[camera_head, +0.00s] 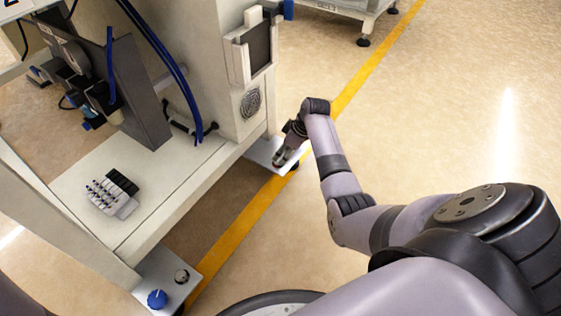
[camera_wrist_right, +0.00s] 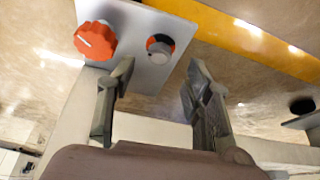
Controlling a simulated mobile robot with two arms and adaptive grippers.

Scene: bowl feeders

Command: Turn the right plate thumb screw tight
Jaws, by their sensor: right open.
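The right plate (camera_wrist_right: 147,72) is a pale metal plate at the foot of the machine; it shows in the head view (camera_head: 259,148). In the right wrist view it carries an orange-red knob (camera_wrist_right: 95,40) with a white line, and a smaller grey round screw (camera_wrist_right: 160,45) over a red and black ring. I cannot tell for certain which is the thumb screw. My right gripper (camera_wrist_right: 161,68) is open and empty, its fingertips apart, with the small screw beyond the gap between them. In the head view the gripper (camera_head: 281,158) hides both knobs. My left gripper is out of view.
A left plate (camera_head: 166,274) holds a blue knob (camera_head: 157,298) and a small grey screw (camera_head: 181,276). The machine cabinet (camera_head: 228,80) rises beside the right plate. A yellow floor stripe (camera_head: 235,232) passes by the plates. The floor to the right is clear.

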